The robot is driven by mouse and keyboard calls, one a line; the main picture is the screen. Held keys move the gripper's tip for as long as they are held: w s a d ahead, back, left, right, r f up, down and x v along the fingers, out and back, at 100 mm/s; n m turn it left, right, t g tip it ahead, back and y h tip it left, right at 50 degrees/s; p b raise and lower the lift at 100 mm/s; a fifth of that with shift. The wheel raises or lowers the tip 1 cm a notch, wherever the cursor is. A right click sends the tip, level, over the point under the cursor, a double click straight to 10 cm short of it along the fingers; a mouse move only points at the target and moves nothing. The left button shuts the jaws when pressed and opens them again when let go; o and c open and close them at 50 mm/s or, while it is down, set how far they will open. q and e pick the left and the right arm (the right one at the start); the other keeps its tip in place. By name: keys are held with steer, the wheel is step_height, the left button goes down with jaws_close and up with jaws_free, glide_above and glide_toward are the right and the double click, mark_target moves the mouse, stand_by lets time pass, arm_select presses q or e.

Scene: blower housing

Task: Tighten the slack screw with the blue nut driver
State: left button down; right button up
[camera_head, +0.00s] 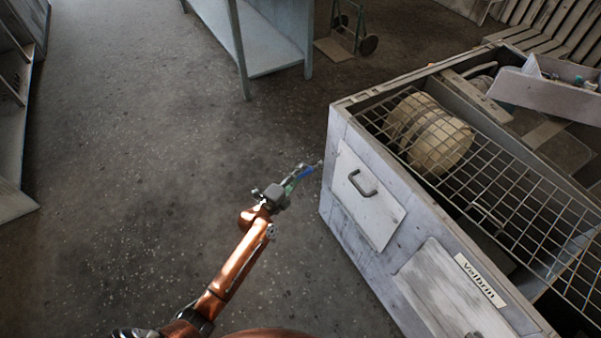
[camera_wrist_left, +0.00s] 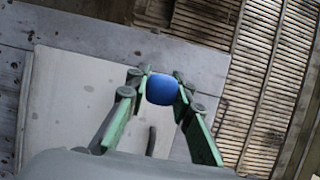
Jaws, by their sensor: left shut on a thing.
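My left gripper (camera_head: 287,189) reaches out from the lower middle of the head view and is shut on the blue nut driver (camera_head: 306,171). The driver points right, toward the upper left corner of the front of the blower housing (camera_head: 335,190). In the left wrist view the blue handle end (camera_wrist_left: 162,89) sits between the green fingers of the left gripper (camera_wrist_left: 161,88). The driver's tip looks close to the housing in the head view; whether it touches cannot be told. I cannot make out the slack screw. My right gripper is not in view.
The housing's front has a pale hatch with a dark handle (camera_head: 363,185), a second panel (camera_head: 447,292) and a label. A wire grille (camera_head: 480,185) covers its open top. A tray (camera_head: 548,95) lies at its far edge. Floor left of the housing is clear.

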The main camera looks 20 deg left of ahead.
mark_target(311, 168)
arm_select(q)
steer(key=shift+w+d+r, duration=0.1)
steer(key=shift+w, duration=0.1)
steer(key=shift+w+d, duration=0.65)
steer(key=shift+w, duration=0.2)
steer(key=shift+w+d, duration=0.65)
steer(key=shift+w, duration=0.15)
steer(key=shift+w+d, duration=0.4)
steer(key=shift+w, duration=0.05)
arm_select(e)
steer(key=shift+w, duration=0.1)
arm_select(q)
steer(key=shift+w+y, duration=0.25)
steer(key=shift+y, duration=0.05)
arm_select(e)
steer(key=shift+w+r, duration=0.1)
